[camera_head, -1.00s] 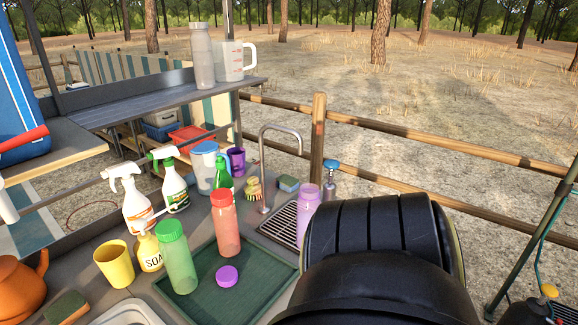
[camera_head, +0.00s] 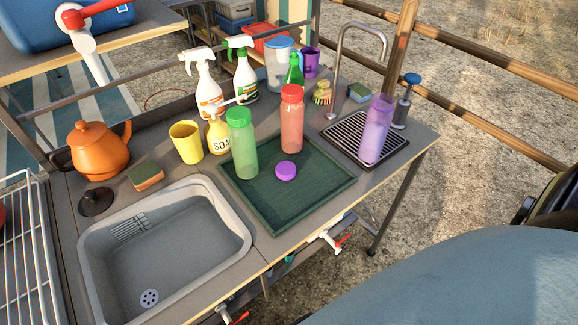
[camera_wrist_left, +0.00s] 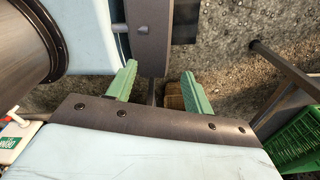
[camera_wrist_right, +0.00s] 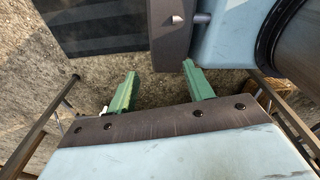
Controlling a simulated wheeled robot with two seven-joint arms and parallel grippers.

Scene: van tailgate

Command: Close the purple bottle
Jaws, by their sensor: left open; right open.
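The purple bottle (camera_head: 376,130) stands upright and without a lid on the black drain grate (camera_head: 351,143) at the right end of the counter. A purple cap (camera_head: 286,170) lies on the green tray (camera_head: 318,190), apart from the bottle. My left gripper (camera_wrist_left: 158,85) is open and empty in the left wrist view, with ground behind it. My right gripper (camera_wrist_right: 160,88) is open and empty in the right wrist view, also over ground. Neither gripper shows in the head view.
A green bottle (camera_head: 242,145) and a red-capped bottle (camera_head: 291,122) stand on the tray. A tap (camera_head: 360,45) rises behind the grate, beside a blue-topped dispenser (camera_head: 405,100). A sink (camera_head: 165,250), yellow cup (camera_head: 186,142) and soap bottle (camera_head: 217,137) are to the left.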

